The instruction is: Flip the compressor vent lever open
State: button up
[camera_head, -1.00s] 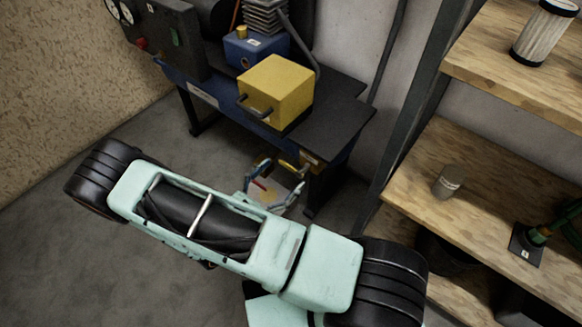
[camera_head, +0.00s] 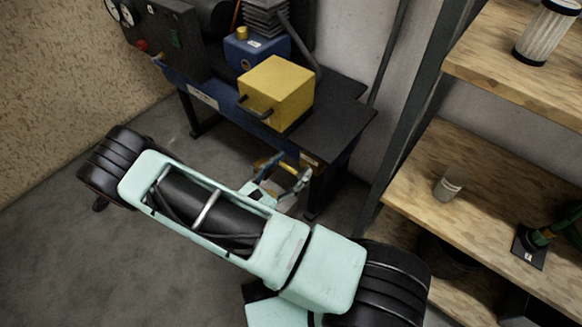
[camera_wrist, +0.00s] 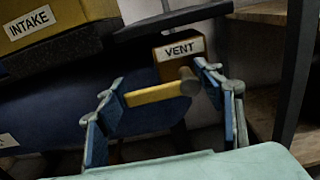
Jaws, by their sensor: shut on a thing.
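The vent lever (camera_wrist: 155,95) is a yellow bar with a grey round knob at its right end. In the wrist view it lies nearly level below the VENT label (camera_wrist: 180,50), on a dark yellow block.
A yellow box (camera_head: 276,90) with a dark handle stands on the bench above; the wrist view shows an INTAKE label (camera_wrist: 30,23) on a yellow face. A dark bar crosses above the vent block. Wooden shelves (camera_head: 470,170) stand at right. Open floor (camera_head: 50,260) lies at left.

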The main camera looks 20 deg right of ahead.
jog(key=c, duration=0.6)
jog(key=shift+f, duration=0.1)
jog(key=n, duration=0.2)
jog(key=f+n, duration=0.1)
jog(key=shift+n+p, duration=0.35)
jog(key=shift+n, duration=0.05)
jog(key=n, duration=0.2)
jog(key=f+n, duration=0.1)
jog(key=n, duration=0.1)
jog(key=shift+s+f+n, duration=0.1)
jog(key=shift+n, duration=0.2)
jog(key=shift+s+d+f+n+p, duration=0.2)
jog(key=shift+s+f+n, duration=0.1)
jog(key=shift+n, duration=1.3)
jog(key=shift+s+d+f+n+p, duration=0.1)
jog(key=shift+s+d+f+n, duration=0.15)
jog(key=shift+n, duration=1.35)
jog(key=shift+s+d+f+n+p, duration=0.2)
jog(key=shift+s+f+n, duration=0.1)
jog(key=shift+n, duration=1.3)
jog(key=o, duration=1.7)
